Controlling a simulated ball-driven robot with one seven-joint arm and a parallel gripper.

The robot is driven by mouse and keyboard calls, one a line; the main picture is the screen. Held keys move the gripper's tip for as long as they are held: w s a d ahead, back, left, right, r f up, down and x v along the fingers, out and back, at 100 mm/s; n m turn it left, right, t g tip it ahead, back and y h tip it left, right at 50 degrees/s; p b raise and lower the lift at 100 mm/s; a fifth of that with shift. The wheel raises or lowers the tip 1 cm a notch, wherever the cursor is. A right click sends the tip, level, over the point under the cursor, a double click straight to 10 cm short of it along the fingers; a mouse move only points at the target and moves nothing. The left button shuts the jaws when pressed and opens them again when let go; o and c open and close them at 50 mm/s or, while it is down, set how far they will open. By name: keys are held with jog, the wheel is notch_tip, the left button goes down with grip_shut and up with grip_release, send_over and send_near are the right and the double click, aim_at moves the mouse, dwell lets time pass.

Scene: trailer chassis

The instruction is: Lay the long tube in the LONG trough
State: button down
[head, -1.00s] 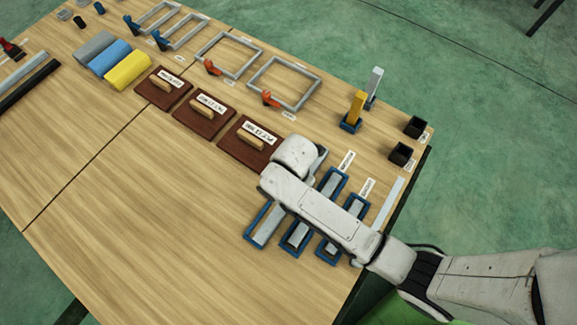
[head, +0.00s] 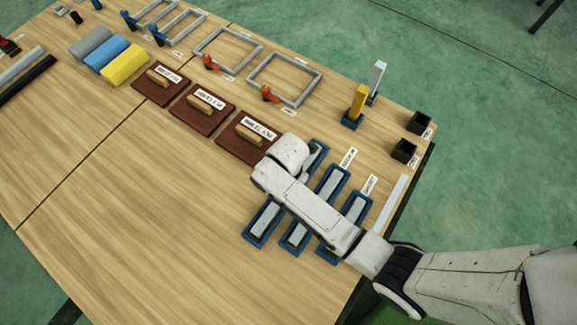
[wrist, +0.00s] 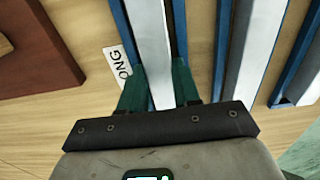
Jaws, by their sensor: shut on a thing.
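The long pale grey tube (wrist: 152,45) runs between the two green fingers of my gripper (wrist: 160,68) in the wrist view. The gripper is shut on it. The tube lies lengthwise within the blue-walled LONG trough (wrist: 123,22); whether it rests on the bottom is hard to tell. A label reading "ONG" (wrist: 118,62) shows beside it, partly covered by a finger. In the head view the tube's near end (head: 266,218) sits between the blue walls of the leftmost trough (head: 247,236). My arm hides the gripper and the tube's middle there.
Two more blue troughs, the middle one (head: 343,173) and the right one (head: 371,200), hold pale tubes close by. A pale strip (head: 390,204) lies near the right table edge. Dark red boards with handles (head: 245,150) stand behind left. The table's front left is clear.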

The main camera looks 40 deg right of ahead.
jog(key=c, duration=0.8)
grip_release()
notch_tip(320, 180, up, 12)
jog(key=p, duration=0.4)
jog(key=s+d+r+m, duration=0.2)
jog(key=s+d+m, duration=0.55)
jog(key=m, duration=0.25)
jog(key=s+r+m+t, duration=0.1)
jog(key=s+r+m, duration=0.2)
jog(key=s+m, duration=0.6)
jog(key=shift+d+r+m, duration=0.15)
jog(key=shift+r+m, duration=0.25)
jog(key=shift+m, duration=1.1)
